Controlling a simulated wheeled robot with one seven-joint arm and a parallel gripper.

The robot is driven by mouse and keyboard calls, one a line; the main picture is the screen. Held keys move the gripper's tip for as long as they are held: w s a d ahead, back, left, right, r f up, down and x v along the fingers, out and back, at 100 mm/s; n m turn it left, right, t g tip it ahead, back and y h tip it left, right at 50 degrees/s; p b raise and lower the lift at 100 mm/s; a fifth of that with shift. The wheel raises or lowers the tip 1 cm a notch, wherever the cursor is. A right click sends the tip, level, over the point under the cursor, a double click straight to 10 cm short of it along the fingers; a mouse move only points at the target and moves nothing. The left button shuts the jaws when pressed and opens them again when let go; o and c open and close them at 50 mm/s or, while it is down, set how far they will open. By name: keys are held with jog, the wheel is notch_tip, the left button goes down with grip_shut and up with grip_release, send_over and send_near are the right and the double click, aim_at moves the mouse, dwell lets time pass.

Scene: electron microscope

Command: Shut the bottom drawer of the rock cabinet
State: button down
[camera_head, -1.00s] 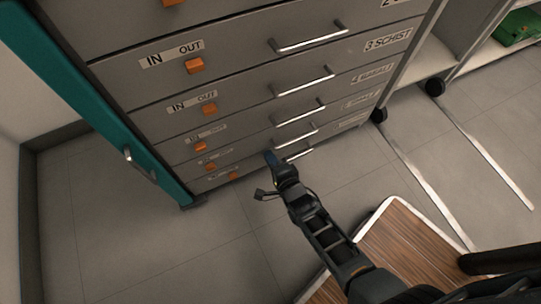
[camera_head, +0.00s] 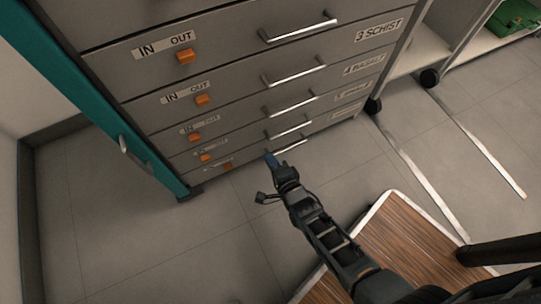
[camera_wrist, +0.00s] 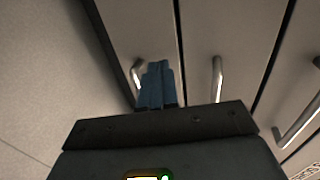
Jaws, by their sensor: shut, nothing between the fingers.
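The rock cabinet (camera_head: 215,55) is grey with a stack of labelled drawers, each with a bar handle and an orange IN/OUT slider. The bottom drawer (camera_head: 247,158) is the lowest front, just above the floor. It looks nearly flush with the drawers above; I cannot make out a clear gap. Its handle (camera_head: 292,147) is just above and right of my fingertips. My gripper (camera_head: 271,158) is shut and empty, blue fingers together, in front of the bottom drawer. In the wrist view the fingers (camera_wrist: 156,85) overlap the lowest handle (camera_wrist: 137,75); contact cannot be told.
A teal panel (camera_head: 100,105) with a handle stands at the cabinet's left side. A wood-topped surface with white edging (camera_head: 405,240) lies at the lower right. The floor before the cabinet is clear.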

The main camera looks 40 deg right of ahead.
jog(key=p+v, duration=0.3)
jog(key=v, duration=0.6)
jog(key=shift+s, duration=0.3)
jog(key=shift+a, duration=0.1)
jog(key=s+a+r+n+y, duration=0.1)
jog(key=s+a+r+n, duration=0.4)
jog(key=s+r+n, duration=0.45)
jog(key=s+d+r+n+t+y, duration=0.1)
jog(key=s+r+n, duration=0.3)
jog(key=r, duration=0.6)
jog(key=s+d+r+n+y, duration=0.1)
jog(key=s+r+n, duration=0.25)
jog(key=r, duration=0.65)
notch_tip(320, 180, up, 38)
jog(key=n+y+p, duration=0.1)
jog(key=n+p, duration=0.3)
jog(key=p, duration=2.6)
jog(key=shift+s+d+r+n, duration=0.2)
jog(key=shift+s+d+n, duration=0.15)
jog(key=shift+s, duration=0.1)
